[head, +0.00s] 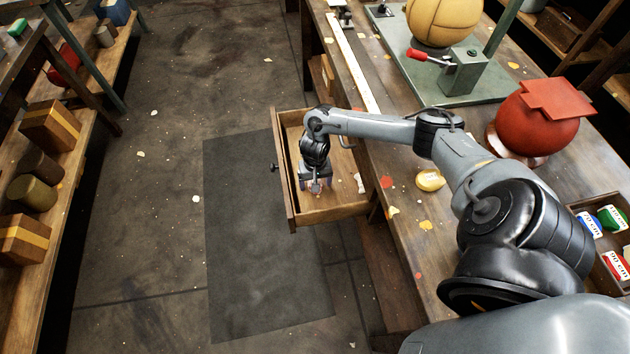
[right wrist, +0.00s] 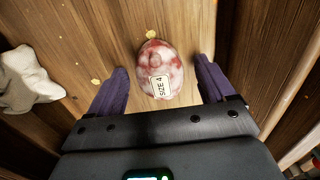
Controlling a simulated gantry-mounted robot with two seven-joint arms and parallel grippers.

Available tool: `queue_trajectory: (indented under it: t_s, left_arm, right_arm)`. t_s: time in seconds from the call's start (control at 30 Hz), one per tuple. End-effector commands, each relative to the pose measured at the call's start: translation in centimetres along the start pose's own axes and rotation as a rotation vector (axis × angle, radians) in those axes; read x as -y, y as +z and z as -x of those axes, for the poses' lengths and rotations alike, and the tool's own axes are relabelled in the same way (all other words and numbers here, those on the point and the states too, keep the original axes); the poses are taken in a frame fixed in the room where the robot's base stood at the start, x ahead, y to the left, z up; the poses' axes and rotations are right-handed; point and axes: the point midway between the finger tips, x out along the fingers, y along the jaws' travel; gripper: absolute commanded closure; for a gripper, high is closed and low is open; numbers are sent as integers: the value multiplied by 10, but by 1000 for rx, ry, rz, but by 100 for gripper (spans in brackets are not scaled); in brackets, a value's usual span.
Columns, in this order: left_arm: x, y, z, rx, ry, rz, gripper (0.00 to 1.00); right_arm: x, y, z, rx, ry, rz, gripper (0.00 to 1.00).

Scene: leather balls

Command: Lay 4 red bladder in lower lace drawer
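An open wooden drawer (head: 333,213) juts out from the left side of the workbench. My right gripper (head: 316,189) points down into it. In the right wrist view, a mottled red and white bladder (right wrist: 160,62) with a "SIZE 4" label lies on the drawer's wooden floor. It sits between the two purple fingertips of my right gripper (right wrist: 162,78), which are spread with a gap visible on each side. In the head view the gripper mostly hides the bladder. My left gripper is in neither view.
A crumpled whitish cloth-like thing (right wrist: 28,78) lies left of the bladder. On the bench are a red ball (head: 537,125) on a stand, a tan ball (head: 440,20), a green-based press (head: 465,85) and a tray of coloured labelled items (head: 608,262).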

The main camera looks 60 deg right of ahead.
Motion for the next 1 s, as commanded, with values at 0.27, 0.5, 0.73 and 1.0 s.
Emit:
queue_trajectory:
  t_s: [0.27, 0.5, 0.73, 1.0]
  left_arm:
    - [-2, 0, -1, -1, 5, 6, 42]
    - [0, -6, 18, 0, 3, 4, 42]
    - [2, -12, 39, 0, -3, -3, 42]
    - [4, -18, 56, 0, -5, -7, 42]
  right_arm:
    - [0, 0, 3, -2, 0, 2, 17]
    - [0, -1, 36, -2, -1, 1, 17]
    - [0, -1, 79, -3, -1, 1, 17]
    - [0, 0, 115, -1, 0, 1, 17]
